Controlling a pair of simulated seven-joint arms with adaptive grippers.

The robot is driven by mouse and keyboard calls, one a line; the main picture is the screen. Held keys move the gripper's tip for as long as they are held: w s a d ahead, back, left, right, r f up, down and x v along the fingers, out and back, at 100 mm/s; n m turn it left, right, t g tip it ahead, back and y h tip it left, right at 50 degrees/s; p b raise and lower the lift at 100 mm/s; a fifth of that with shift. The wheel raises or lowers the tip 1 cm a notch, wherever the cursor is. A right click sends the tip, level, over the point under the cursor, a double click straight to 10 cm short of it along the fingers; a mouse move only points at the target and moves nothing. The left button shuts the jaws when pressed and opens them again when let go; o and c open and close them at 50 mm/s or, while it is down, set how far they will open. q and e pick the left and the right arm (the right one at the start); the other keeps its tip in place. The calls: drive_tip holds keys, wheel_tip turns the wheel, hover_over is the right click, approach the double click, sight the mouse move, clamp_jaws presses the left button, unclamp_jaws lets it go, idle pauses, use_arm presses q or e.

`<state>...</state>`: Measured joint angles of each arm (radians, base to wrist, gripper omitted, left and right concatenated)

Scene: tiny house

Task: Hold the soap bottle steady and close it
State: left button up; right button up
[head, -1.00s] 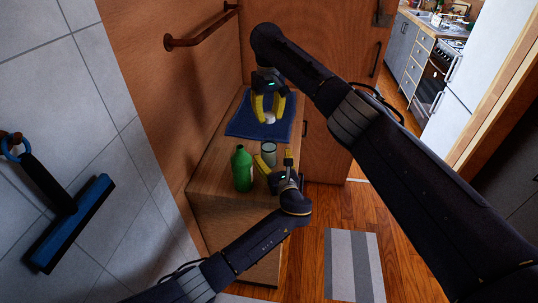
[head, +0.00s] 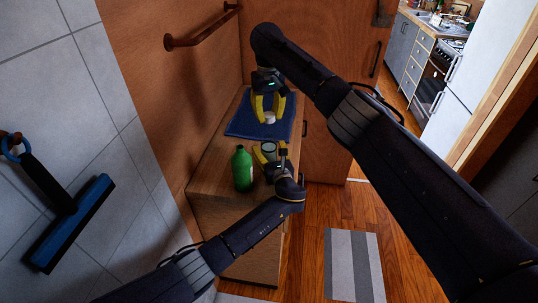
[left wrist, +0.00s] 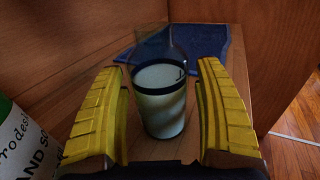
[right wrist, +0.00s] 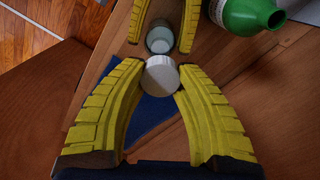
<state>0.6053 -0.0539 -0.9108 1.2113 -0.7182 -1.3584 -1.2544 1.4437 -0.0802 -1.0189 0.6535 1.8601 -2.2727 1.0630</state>
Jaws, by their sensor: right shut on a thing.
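My right gripper (head: 269,119) is shut on a round white lid (right wrist: 162,76) and holds it over the blue cloth's area. A clear cylindrical container (left wrist: 160,112) with milky liquid and a dark band stands upright on the wooden cabinet top; its top looks open in the right wrist view (right wrist: 159,39). My left gripper (left wrist: 160,70) is open, with its yellow fingers on either side of this container and gaps visible between. The green bottle (head: 242,168) stands upright left of my left gripper. Its label, partly cut off in the left wrist view (left wrist: 22,140), reads "AND SO".
A blue cloth (head: 237,125) lies on the far part of the wooden cabinet (head: 206,180). A wooden wall with a rail (head: 200,38) rises at the left, and a door stands behind. A blue squeegee (head: 75,222) hangs on the tiled wall.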

sight(269, 136)
use_arm(q)
drive_tip(key=c, duration=1.4)
use_arm(e)
drive_tip(key=shift+f, duration=2.55)
drive_tip(key=shift+f, duration=0.15)
drive_tip(key=shift+f, duration=0.7)
use_arm(q)
clamp_jaws()
use_arm(e)
drive_tip(key=shift+f, duration=0.6)
